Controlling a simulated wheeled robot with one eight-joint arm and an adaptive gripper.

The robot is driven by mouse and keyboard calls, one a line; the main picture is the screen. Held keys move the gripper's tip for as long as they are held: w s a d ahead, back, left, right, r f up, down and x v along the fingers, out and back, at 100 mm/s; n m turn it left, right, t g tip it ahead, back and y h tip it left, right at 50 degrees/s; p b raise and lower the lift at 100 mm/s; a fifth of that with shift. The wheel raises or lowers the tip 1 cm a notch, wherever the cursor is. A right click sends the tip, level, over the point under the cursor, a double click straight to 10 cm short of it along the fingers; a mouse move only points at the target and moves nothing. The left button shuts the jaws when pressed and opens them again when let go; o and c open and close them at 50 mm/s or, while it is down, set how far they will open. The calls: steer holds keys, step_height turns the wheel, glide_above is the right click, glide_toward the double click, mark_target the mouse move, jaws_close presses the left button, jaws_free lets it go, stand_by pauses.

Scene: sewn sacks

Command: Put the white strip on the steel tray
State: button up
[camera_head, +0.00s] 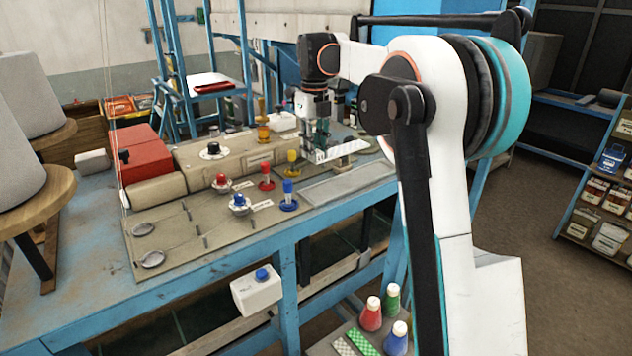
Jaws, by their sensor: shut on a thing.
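My gripper (321,146) points down over the far right part of the blue bench. The fingertips are small here, and the exact grip is hard to make out. The flat grey steel tray (348,184) lies near the bench's front edge, below and slightly right of the gripper in the picture. Its visible surface looks empty. The strip is apart from it in the picture, farther back; its height above the bench cannot be told.
Yellow (291,162), red (266,177) and blue (288,196) spools stand left of the tray. Coloured bottles (371,314) stand low in front. My arm hides the bench's right end.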

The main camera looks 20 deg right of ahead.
mark_target(315, 195)
step_height(315, 195, down, 11)
steer(key=shift+r+p, duration=0.1)
steer(key=shift+p, duration=0.7)
steer(key=o, duration=0.9)
